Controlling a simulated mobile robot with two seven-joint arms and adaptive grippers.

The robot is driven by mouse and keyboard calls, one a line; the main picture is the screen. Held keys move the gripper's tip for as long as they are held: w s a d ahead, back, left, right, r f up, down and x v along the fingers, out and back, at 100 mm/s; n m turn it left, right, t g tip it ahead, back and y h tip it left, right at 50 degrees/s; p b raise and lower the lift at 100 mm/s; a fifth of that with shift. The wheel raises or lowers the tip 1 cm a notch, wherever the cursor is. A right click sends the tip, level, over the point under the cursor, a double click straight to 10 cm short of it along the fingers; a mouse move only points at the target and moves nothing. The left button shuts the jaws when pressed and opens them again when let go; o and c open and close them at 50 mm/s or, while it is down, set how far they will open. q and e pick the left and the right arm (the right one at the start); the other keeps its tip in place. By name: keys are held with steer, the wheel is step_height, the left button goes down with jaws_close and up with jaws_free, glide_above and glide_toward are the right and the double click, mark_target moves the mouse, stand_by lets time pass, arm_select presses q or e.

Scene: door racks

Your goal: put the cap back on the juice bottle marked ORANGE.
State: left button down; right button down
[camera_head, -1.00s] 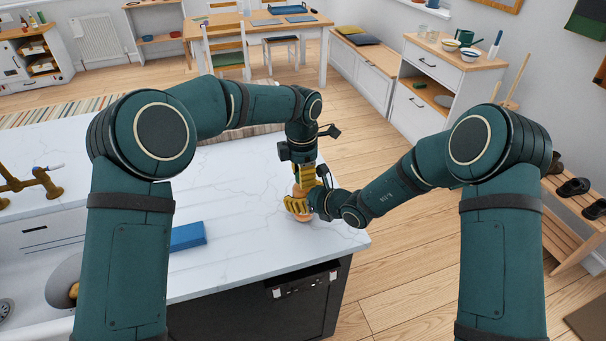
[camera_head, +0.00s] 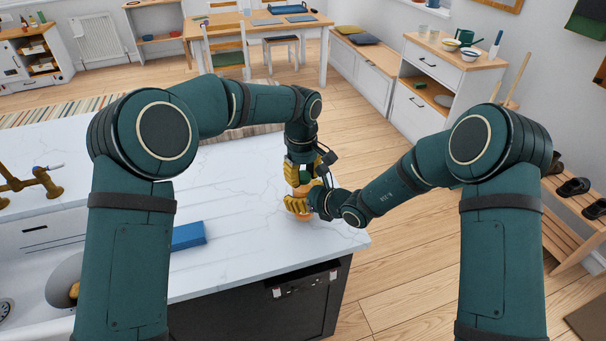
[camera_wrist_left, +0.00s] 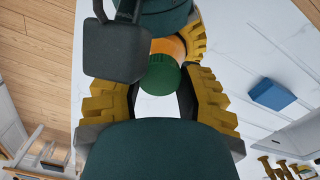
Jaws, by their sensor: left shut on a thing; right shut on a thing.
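The juice bottle (camera_head: 308,218), orange, stands upright near the counter's right corner. Its label is not readable. My right gripper (camera_head: 299,205) is shut around the bottle's body from the right side. My left gripper (camera_head: 305,179) points down right above it, with its yellow fingers on both sides of the bottle's top. The left wrist view shows the green cap (camera_wrist_left: 160,76) between the fingers of my left gripper (camera_wrist_left: 163,90), in line with the orange bottle (camera_wrist_left: 169,46). The seat between cap and neck is hidden.
A blue block (camera_head: 188,236) lies on the white counter (camera_head: 230,255) left of the bottle. A sink with a brass tap (camera_head: 35,181) is at the far left. The counter's right edge is close to the bottle. The middle of the counter is clear.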

arm_select(q)
steer(key=shift+m, duration=0.8)
steer(key=c, duration=0.6)
jaws_free()
steer(key=shift+r, duration=0.1)
steer(key=shift+r, duration=2.2)
steer(key=shift+o, duration=0.3)
steer(key=n, duration=0.2)
steer(key=r+n, duration=0.1)
steer(key=n, duration=0.2)
steer(key=shift+r, duration=0.1)
step_height(320, 180, up, 2)
steer(key=n, duration=0.6)
steer(key=shift+w+r+n, duration=0.1)
steer(key=shift+n, duration=0.3)
